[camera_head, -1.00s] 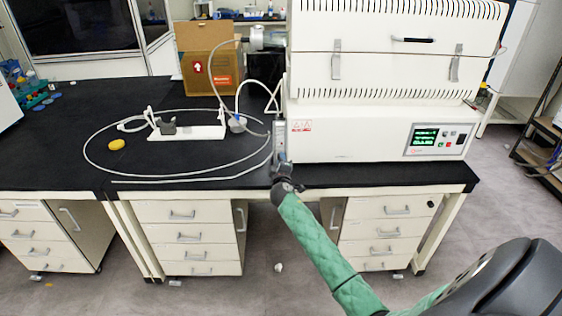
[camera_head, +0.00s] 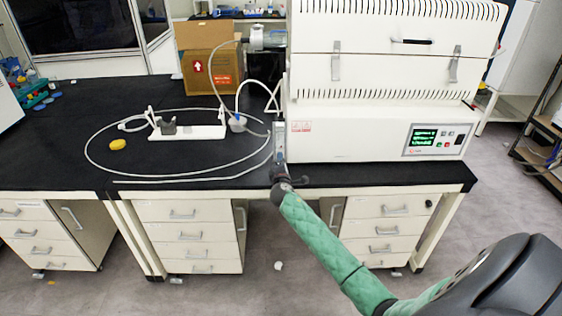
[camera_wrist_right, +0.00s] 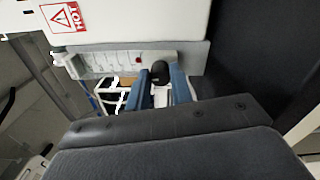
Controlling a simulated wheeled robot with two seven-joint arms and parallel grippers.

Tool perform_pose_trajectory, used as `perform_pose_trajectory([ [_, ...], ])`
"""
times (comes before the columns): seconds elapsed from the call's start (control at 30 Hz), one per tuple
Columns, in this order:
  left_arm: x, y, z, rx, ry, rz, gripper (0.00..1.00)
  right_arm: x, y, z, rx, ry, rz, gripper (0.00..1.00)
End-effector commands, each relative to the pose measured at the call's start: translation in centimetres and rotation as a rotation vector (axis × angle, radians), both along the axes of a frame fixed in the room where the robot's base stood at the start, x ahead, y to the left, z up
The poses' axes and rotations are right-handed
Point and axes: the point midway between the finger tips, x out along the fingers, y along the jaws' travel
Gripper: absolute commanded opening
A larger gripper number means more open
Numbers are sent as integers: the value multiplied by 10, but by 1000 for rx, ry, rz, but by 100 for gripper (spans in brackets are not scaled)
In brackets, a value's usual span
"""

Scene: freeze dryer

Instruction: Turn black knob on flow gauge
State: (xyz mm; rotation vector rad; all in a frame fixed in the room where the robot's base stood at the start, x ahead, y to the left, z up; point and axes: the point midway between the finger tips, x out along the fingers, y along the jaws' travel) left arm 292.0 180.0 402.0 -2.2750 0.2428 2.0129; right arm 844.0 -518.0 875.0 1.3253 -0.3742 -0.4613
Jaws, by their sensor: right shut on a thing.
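The flow gauge is a pale upright body at the left side of the white furnace; in the head view its visible part (camera_head: 279,133) stands just above my right gripper (camera_head: 279,166). In the right wrist view the gauge (camera_wrist_right: 110,62) lies across the picture, with the black knob (camera_wrist_right: 160,70) at its lower edge. My right gripper (camera_wrist_right: 161,88) has its two blue fingers on either side of the knob, shut on it. In the head view the arm hides the knob. My left gripper is in neither view.
The white furnace (camera_head: 350,130) with a green display stands right of the gauge. A looped tube, a white stand (camera_head: 190,132) and a yellow object (camera_head: 118,144) lie on the black bench (camera_head: 60,165). A cardboard box (camera_head: 205,75) is behind. Bare bench lies at the front left.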

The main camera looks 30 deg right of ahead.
Motion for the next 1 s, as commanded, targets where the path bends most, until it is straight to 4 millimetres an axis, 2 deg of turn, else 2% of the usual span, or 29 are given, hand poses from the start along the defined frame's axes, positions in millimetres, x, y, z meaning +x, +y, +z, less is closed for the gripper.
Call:
perform_pose_trajectory([
  [0.33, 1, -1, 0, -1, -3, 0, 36, 0, 1, -2, -1, 4, 2, 0],
  [0.37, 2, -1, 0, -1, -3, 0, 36, 0, 1, -2, -1, 4, 2, 24],
  [0.47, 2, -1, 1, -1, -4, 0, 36, 0, 1, -2, -1, 4, 2, 44],
  [0.77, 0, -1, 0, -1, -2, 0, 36, -1, 1, -1, -1, 2, 1, 44],
  [0.9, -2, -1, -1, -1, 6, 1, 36, -9, 6, -3, -1, 2, 1, 44],
  [1.0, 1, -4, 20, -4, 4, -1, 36, -22, 14, -4, -1, 2, 2, 44],
])
